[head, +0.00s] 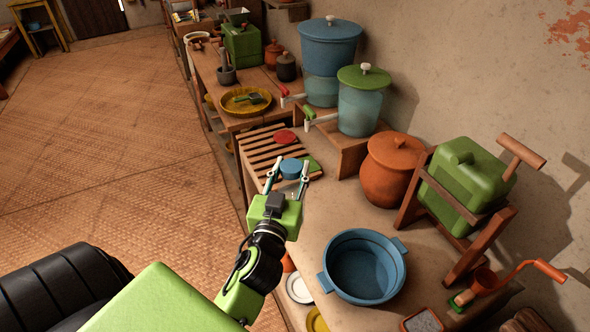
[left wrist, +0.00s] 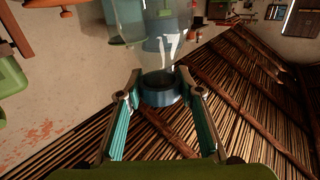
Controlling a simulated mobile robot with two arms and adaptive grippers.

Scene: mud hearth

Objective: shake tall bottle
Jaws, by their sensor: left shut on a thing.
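My left gripper (head: 298,177) is shut on the tall bottle, whose round blue cap (head: 291,168) shows between the fingertips in the head view. The bottle is above the wooden slatted rack; its body is mostly hidden from the head. In the left wrist view, the clear bottle body (left wrist: 160,50) with white marks and the dark blue cap lie between the two teal-padded fingers (left wrist: 160,88). That view is turned over, with the roof poles low in the picture. My right gripper is not in view.
The slatted rack (head: 258,152) holds a red disc (head: 285,136). A blue basin (head: 362,268), orange pot (head: 391,165), green jerrycan on a stand (head: 468,185) and two water dispensers (head: 360,108) stand to the right. A yellow tray (head: 232,108) lies behind. The woven floor (head: 110,130) is clear.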

